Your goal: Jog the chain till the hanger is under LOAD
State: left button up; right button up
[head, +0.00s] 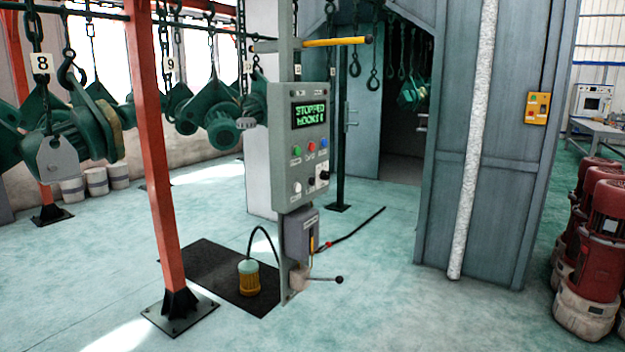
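A grey control box (298,135) stands on a post at the middle. Its green-lit display (309,114) reads "STOPPED" with a line below that looks like "HOOKS" and an unclear last character. Under it are a green button (297,151), a red button (311,147) and a blue button (323,143), with small switches lower down. Green hoist parts hang on chains from an overhead rail; number plates show 8 (41,64) and 9 (169,65). No LOAD sign is readable, and I cannot tell which hanger is meant. Neither gripper is in view.
A red post (157,150) stands left of the box. A grey booth (487,150) with an opening is behind right. Red machines (598,245) stand at the right edge. The front floor is clear.

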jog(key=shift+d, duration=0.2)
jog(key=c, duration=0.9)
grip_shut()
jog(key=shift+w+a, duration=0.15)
